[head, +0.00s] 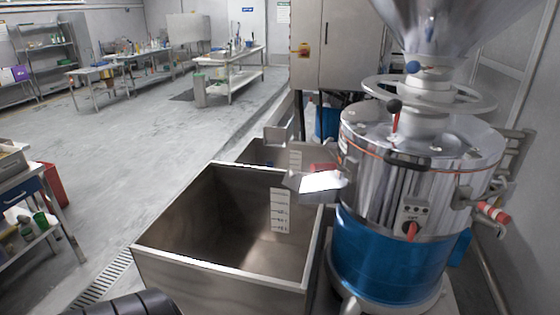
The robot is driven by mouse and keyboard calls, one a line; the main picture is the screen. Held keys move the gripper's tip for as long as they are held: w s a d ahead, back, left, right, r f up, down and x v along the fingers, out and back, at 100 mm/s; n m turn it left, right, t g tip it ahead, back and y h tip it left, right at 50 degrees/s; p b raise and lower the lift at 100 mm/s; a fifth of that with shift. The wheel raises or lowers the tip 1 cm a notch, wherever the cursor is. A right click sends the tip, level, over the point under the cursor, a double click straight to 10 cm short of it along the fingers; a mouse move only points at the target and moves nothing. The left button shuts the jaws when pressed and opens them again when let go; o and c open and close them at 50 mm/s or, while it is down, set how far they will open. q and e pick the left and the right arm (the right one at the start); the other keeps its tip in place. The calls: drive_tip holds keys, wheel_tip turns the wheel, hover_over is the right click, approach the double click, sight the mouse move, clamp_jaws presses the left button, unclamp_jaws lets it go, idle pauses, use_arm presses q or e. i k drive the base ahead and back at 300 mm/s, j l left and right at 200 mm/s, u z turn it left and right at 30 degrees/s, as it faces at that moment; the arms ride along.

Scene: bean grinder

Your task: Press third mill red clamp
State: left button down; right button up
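One large mill (365,195) stands at the right, with a polished metal drum, a blue lower body and a metal hopper (440,25) cut off at the top. A small red part (323,167) sits above its bright discharge spout (318,182). A thin red lever (396,122) with a black knob stands on its lid, and a red-and-white handle (493,212) sticks out on its right side. I cannot tell which of these is the red clamp, or whether this is the third mill. Neither gripper's fingers are in view.
A deep, open steel bin (190,225) stands left of the mill, under the spout. Another bin (262,153) is behind it. A grey cabinet (335,45) stands behind the mill. Workbenches line the far left. The grey floor (130,150) between is clear.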

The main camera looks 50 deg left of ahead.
sight(315, 167)
drive_tip(key=k+u, duration=0.1)
drive_tip(key=u, duration=1.65)
